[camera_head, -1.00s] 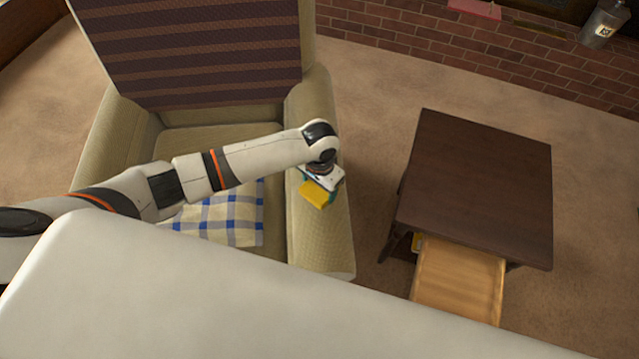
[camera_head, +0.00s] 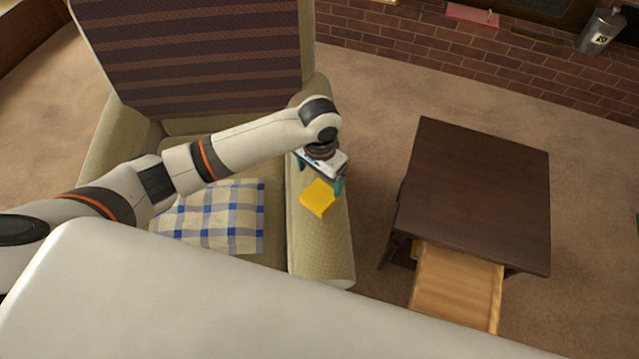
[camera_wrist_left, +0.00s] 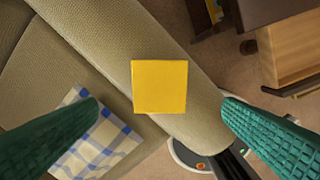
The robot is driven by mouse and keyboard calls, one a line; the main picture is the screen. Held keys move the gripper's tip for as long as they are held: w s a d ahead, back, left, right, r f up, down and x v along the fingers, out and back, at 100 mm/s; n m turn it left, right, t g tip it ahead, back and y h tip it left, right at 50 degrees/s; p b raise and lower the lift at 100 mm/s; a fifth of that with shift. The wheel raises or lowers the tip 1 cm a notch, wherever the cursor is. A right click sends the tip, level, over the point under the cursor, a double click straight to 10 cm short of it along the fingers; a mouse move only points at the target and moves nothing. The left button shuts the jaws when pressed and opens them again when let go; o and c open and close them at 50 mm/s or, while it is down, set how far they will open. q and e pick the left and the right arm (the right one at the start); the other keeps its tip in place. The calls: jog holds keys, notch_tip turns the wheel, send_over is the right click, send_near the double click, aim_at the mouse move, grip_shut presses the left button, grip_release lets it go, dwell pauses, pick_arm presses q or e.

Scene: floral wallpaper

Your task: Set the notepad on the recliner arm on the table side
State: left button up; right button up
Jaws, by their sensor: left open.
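The yellow notepad (camera_head: 318,198) lies flat on the recliner arm (camera_head: 327,245) on the side facing the table (camera_head: 478,190). In the left wrist view the notepad (camera_wrist_left: 159,86) shows as a square on the beige arm (camera_wrist_left: 90,40), between and beyond the fingers. My left gripper (camera_head: 320,178) is above the arm, just behind the notepad in the head view. Its green fingers (camera_wrist_left: 160,112) are wide apart, empty and clear of the notepad. My right gripper is not in view.
The table's wooden drawer (camera_head: 457,287) is pulled out. A blue-and-white checked cloth (camera_head: 215,215) lies on the recliner seat. Carpet separates the recliner from the table. A brick wall (camera_head: 450,50) with a metal bottle (camera_head: 600,30) is at the back.

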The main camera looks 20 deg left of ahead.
pick_arm(q)
jog(key=shift+r, duration=1.6)
